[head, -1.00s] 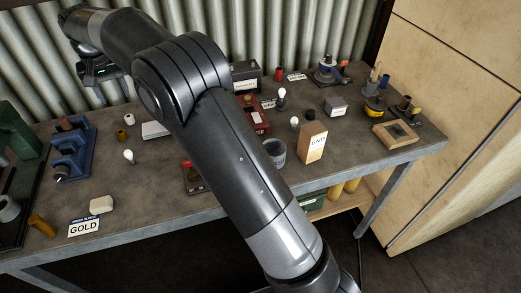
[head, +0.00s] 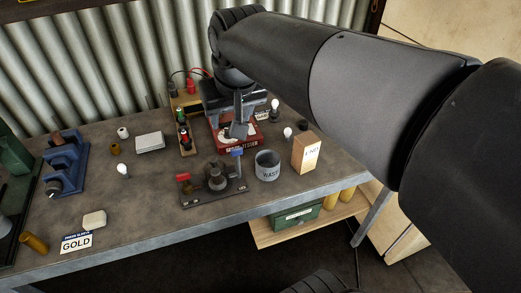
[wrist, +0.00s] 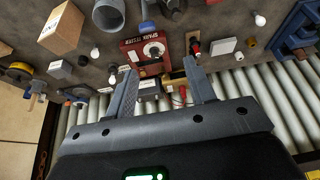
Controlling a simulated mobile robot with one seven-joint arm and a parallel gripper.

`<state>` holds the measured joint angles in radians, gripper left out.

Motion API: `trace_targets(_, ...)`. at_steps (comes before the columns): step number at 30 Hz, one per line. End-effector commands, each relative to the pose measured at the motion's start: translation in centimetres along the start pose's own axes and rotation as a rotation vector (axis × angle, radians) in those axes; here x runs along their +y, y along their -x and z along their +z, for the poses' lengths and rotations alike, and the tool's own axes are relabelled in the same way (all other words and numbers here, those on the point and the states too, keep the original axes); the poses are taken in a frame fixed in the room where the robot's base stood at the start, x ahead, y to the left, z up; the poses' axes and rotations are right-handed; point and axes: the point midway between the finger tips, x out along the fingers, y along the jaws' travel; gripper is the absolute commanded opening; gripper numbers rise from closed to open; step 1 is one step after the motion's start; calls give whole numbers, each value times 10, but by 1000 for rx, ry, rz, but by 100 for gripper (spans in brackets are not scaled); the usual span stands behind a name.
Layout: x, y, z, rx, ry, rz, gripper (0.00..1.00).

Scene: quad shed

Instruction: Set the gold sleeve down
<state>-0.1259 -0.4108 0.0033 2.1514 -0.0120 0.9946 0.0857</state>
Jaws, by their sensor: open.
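A gold-brown cylinder (head: 34,243) lies on its side at the bench's front left, beside the card reading GOLD (head: 76,243). A small brown-gold ring-shaped piece (head: 115,149) stands further back, and also shows in the wrist view (wrist: 252,41). I cannot tell for sure which is the gold sleeve. My gripper (head: 238,122) is over the red spark tester (head: 240,143) at the back of the bench. In the wrist view my gripper (wrist: 163,84) has its fingers wide apart, with nothing held between them.
A grey cup (head: 267,170) and a wooden box (head: 306,154) stand right of centre. A dark base with posts (head: 213,188) is near the front edge. A blue stand (head: 64,170) is at left. The bench between the GOLD card and the dark base is mostly clear.

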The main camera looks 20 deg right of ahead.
Motion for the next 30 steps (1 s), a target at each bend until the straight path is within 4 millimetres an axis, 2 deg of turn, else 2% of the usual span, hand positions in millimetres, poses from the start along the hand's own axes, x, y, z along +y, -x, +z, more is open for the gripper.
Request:
trace_targets(1,9,2,22,15,-10,7,50)
trace_targets(6,28,-2,79,56,-28,25,50)
trace_targets(9,34,-7,103,72,-33,34,50)
trace_targets(12,37,-11,118,82,-37,39,50)
trace_targets(17,39,-14,126,86,-38,42,50)
trace_targets(30,39,-14,126,86,-38,41,50)
